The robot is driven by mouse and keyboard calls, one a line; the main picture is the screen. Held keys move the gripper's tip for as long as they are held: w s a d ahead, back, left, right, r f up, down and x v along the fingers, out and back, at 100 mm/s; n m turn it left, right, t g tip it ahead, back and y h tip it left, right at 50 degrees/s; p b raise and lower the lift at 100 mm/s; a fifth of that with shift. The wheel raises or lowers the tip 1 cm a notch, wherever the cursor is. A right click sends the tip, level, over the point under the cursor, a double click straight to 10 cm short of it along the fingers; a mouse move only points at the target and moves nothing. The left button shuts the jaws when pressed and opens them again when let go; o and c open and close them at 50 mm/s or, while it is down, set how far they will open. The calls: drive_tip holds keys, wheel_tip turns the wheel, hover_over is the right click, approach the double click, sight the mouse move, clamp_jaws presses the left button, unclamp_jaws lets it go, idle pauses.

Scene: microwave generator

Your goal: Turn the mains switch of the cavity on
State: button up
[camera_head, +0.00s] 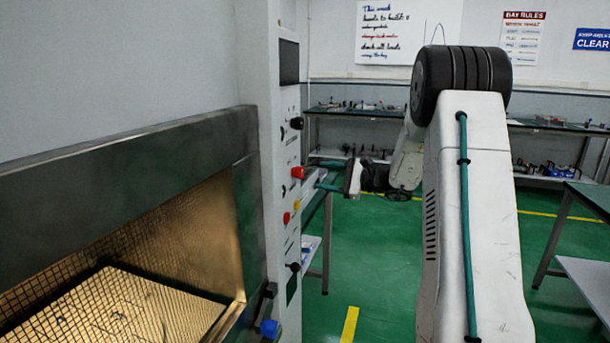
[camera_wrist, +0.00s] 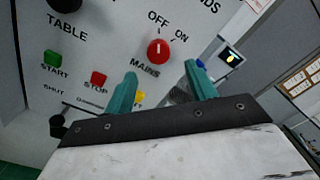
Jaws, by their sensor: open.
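The mains switch is a round red knob (camera_wrist: 158,52) on the white control panel (camera_wrist: 105,30). The words OFF and ON stand above it and MAINS below it. A faint pale mark shows on the knob, but I cannot tell surely which word it points to. In the head view the red knob (camera_head: 298,173) sticks out from the panel's edge. My gripper (camera_wrist: 161,70) is open, with its teal fingers apart on either side below the knob and nothing between them. In the head view my gripper (camera_head: 325,187) is just right of the knob; contact is not visible.
A green START button (camera_wrist: 56,58), a red STOP button (camera_wrist: 98,78) and a black TABLE knob (camera_wrist: 65,4) are close by on the panel. The lit cavity (camera_head: 190,240) opens at left.

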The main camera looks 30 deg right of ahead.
sight(303, 173)
drive_tip(key=x, duration=0.7)
drive_tip(key=shift+s, duration=0.1)
drive_tip(key=c, duration=1)
